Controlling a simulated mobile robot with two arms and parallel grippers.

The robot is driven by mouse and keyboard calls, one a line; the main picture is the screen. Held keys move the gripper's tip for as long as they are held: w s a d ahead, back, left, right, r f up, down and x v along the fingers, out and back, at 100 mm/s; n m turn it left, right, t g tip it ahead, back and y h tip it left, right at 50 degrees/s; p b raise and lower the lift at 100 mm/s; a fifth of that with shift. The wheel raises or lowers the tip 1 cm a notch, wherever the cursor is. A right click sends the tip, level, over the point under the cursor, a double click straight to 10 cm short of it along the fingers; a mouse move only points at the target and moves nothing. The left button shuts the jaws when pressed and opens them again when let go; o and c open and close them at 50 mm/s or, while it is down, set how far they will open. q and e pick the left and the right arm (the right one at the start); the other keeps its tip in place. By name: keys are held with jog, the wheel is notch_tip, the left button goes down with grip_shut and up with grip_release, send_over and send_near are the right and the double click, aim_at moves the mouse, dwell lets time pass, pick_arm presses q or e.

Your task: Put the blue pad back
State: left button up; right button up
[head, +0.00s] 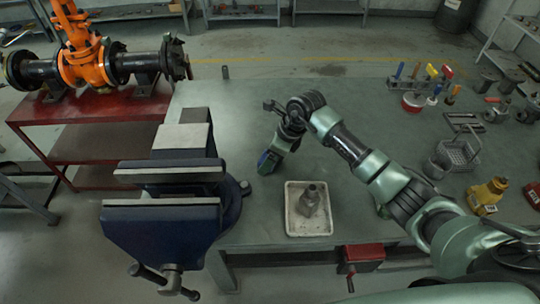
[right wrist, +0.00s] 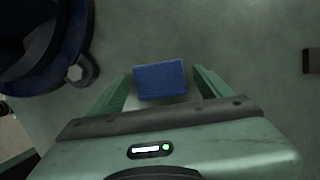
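The blue pad (right wrist: 160,80) is a small rectangular block in the right wrist view. It lies between the fingertips of my right gripper (right wrist: 162,73), with a narrow gap on each side. The fingers are open; I cannot tell whether the pad is between them or just below on the bench. In the head view my right gripper (head: 270,161) points down at the bench top, to the right of the blue vise and behind the white tray. The pad is mostly hidden there. My left gripper is not in view.
The blue vise (head: 165,228) stands at the bench's left front; its base edge shows in the right wrist view (right wrist: 82,70). A white tray (head: 309,229) holds a grey metal part (head: 311,199). Tools and yellow parts (head: 487,194) lie right. The bench behind my right gripper is clear.

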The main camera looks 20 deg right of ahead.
jog(key=shift+r, duration=0.25)
jog(key=b+v, duration=0.1)
jog(key=v, duration=1.1)
jog(key=shift+a, duration=0.1)
